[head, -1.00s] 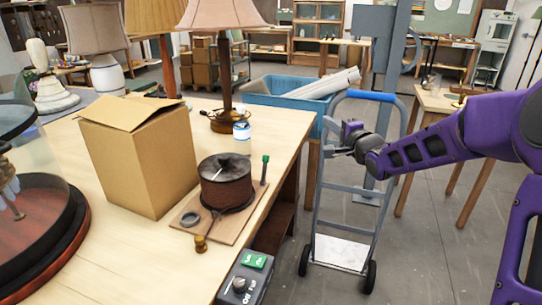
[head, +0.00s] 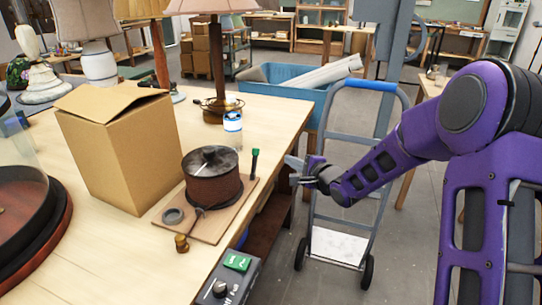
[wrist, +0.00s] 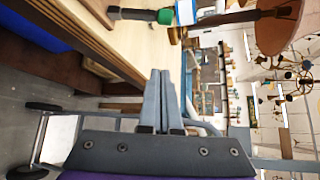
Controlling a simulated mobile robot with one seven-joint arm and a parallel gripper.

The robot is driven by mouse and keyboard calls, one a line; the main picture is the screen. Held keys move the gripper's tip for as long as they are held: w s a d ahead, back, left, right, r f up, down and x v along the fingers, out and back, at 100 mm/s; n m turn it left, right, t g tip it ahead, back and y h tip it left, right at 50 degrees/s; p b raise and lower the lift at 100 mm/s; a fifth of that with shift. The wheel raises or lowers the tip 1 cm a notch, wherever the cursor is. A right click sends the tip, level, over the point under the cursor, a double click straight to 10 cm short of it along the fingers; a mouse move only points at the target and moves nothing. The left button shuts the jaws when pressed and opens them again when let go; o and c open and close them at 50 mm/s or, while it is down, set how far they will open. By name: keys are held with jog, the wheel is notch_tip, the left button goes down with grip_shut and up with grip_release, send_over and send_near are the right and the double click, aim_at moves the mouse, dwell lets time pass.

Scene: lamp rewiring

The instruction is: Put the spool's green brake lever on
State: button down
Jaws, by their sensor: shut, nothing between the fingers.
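The spool (head: 211,177), wound with dark brown cord, sits on a small wooden board (head: 209,230) near the table's right edge. The brake lever (head: 255,162), a thin dark upright with a green top, stands at the board's far right corner, just right of the spool. It also shows in the wrist view (wrist: 140,14) at the top, lying sideways there. My gripper (head: 290,162) is shut and empty, beyond the table edge and right of the lever, with a gap between them. Its two grey fingers (wrist: 160,72) are together in the wrist view. The lever's foot is hard to make out.
A cardboard box (head: 120,150) stands left of the spool. A control box (head: 225,283) is at the front. A hand truck (head: 340,200) stands right of the table.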

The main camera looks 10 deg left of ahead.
aim_at(254, 156)
jog(key=w+a, duration=0.1)
jog(key=a, duration=0.1)
jog(key=w+a+f+b, duration=0.1)
jog(key=w+a, duration=0.1)
jog(key=a, duration=0.1)
jog(key=w+a+b, duration=0.1)
jog(key=a, duration=0.2)
jog(key=shift+w+f, duration=0.15)
jog(key=shift+w, duration=0.1)
jog(key=shift+s+a, duration=0.2)
jog(key=shift+s, duration=0.1)
jog(key=shift+s+r+p, duration=0.4)
jog(key=shift+s+p, duration=0.1)
jog(key=shift+s, duration=0.1)
jog(key=shift+s+a+r, duration=0.1)
jog(key=shift+s+r, duration=0.05)
jog(key=shift+s, duration=0.4)
jog(key=shift+s+a, duration=0.2)
jog(key=shift+s, duration=0.85)
jog(key=shift+s+a+f, duration=0.1)
jog(key=shift+s+f, duration=0.1)
jog(key=shift+s, duration=0.6)
jog(key=shift+s+a+f, duration=0.1)
jog(key=shift+s, duration=0.05)
